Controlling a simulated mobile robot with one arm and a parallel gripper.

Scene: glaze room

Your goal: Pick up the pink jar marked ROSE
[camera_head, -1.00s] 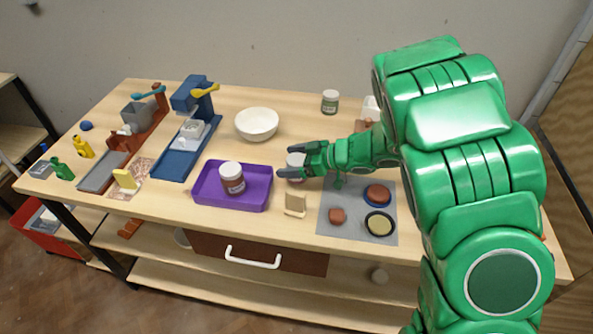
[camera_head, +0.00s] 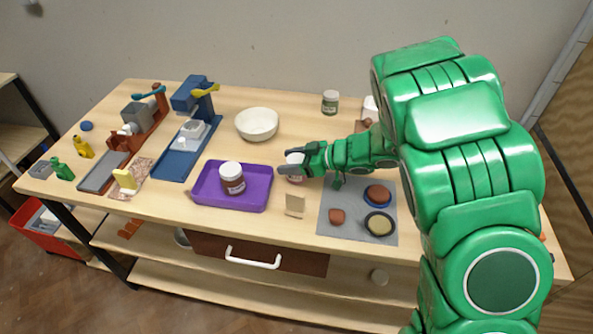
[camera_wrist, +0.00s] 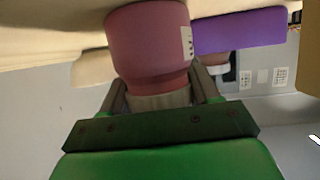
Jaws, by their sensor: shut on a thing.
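A pink jar (camera_wrist: 148,45) with a white label fills the upper middle of the wrist view. Its marking cannot be read. My gripper (camera_wrist: 160,90) is shut on this jar, one finger on each side near its pale lid. In the head view the jar (camera_head: 294,172) is mostly hidden behind my gripper (camera_head: 290,162), with its white lid and a little of its side showing, just right of the purple tray. Whether it still touches the table cannot be told.
A purple tray (camera_head: 258,196) holds a brown-red jar (camera_head: 232,180) with a white lid. A wooden card stand (camera_head: 295,204) is in front of my gripper. A grey mat (camera_head: 350,229) with several round pieces lies right. A white bowl (camera_head: 257,123) and a green-labelled jar (camera_head: 330,101) stand behind.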

